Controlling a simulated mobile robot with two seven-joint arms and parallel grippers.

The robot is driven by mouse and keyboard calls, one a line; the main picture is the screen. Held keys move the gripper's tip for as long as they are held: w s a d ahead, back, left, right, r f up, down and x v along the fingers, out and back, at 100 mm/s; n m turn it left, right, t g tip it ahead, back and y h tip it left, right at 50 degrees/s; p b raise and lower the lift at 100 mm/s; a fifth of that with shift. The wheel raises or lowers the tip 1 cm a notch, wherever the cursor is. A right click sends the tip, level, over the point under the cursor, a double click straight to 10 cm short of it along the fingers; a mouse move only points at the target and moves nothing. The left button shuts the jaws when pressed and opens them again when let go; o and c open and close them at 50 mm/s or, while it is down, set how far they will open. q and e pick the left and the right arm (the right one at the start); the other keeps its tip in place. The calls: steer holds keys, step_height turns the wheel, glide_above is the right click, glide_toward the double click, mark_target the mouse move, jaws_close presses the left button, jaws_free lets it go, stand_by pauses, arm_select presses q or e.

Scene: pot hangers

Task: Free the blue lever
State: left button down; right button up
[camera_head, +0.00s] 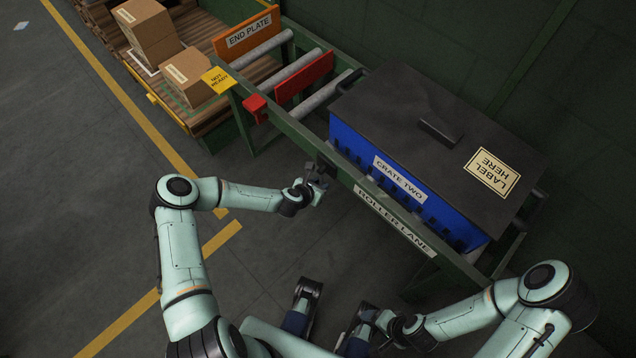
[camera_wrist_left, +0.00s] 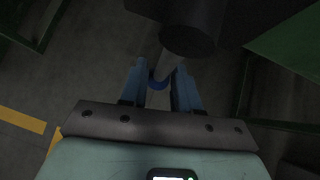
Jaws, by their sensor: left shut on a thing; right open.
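My left gripper (camera_head: 320,178) is at the front rail of the roller lane, below the left end of the blue crate. In the head view the lever is hidden by the gripper. My right gripper (camera_head: 378,322) is open and low at the bottom, away from the rail.
The blue crate (camera_head: 350,146) with a black lid stands on the roller lane (camera_head: 395,215). To its left are a red plate (camera_head: 304,78) with a red handle, a yellow "not ready" sign (camera_head: 218,80) and an orange end plate (camera_head: 249,35). Cartons (camera_head: 187,78) stand at top left.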

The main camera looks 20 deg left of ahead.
arm_select(q)
steer(key=shift+d, duration=0.1)
steer(key=c, duration=0.8)
jaws_free()
steer(key=p+v, duration=0.3)
steer(key=v, duration=1)
steer(key=shift+r, duration=0.15)
steer(key=shift+s, duration=0.15)
